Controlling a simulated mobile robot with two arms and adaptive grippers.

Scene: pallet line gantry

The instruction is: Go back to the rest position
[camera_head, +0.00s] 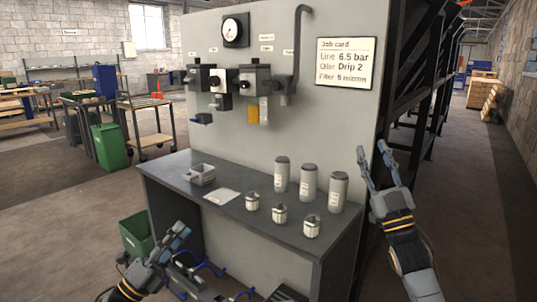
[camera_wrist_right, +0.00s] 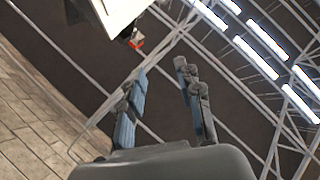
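My right gripper (camera_head: 376,152) is raised at the right of the head view, beside the panel edge and clear of the workbench. Its fingers are apart with nothing between them, which the right wrist view (camera_wrist_right: 163,85) also shows. My left gripper (camera_head: 181,232) is low at the lower left, in front of the workbench (camera_head: 180,175). Its fingers are seen nearly edge-on, so I cannot tell their gap; no held object shows. Three tall grey canisters (camera_head: 308,183) and three short jars (camera_head: 280,213) stand upright on the bench.
A grey tray (camera_head: 201,174) and a white sheet (camera_head: 222,196) lie on the bench. The panel carries a gauge (camera_head: 236,30), filter units (camera_head: 255,82) and a job card (camera_head: 346,63). A green bin (camera_head: 137,233) is near my left gripper. A dark rack (camera_head: 420,90) stands behind the panel; open floor lies right.

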